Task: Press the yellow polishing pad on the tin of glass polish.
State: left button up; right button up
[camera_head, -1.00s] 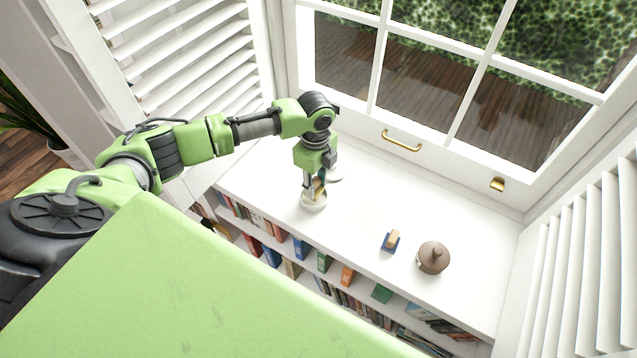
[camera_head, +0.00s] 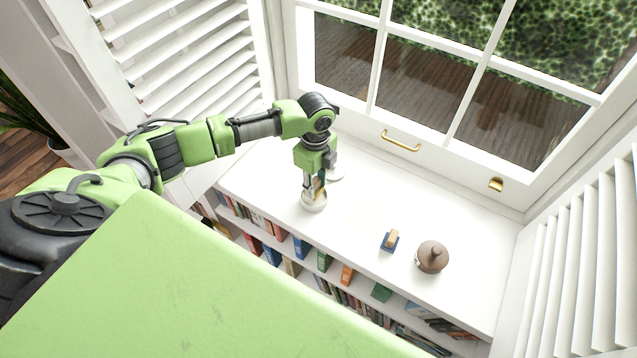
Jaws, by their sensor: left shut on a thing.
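My left gripper (camera_head: 312,188) points down over a pale round tin (camera_head: 314,206) near the front edge of the white window-seat top. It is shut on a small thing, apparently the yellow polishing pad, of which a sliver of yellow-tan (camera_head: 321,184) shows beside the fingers. The fingers reach into the outline of the tin. They hide most of the pad, and I cannot tell whether the pad touches the tin. My right gripper is not in view.
A blue block with a tan top (camera_head: 390,241) and a brown lidded pot (camera_head: 432,257) stand to the right. A white round thing (camera_head: 337,172) is partly hidden behind the gripper. Bookshelves lie below the front edge; the window (camera_head: 400,141) rises behind. The top's middle is clear.

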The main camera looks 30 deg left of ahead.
aim_at(315, 183)
pick_arm(q)
jog(key=shift+f+b, duration=0.45)
jog(key=shift+f, duration=0.75)
dwell(0.9)
dwell(0.5)
notch_tip(315, 183, up, 7)
jog(key=p, duration=0.7)
jog(key=shift+r+p, duration=0.1)
jog(key=shift+p, duration=0.2)
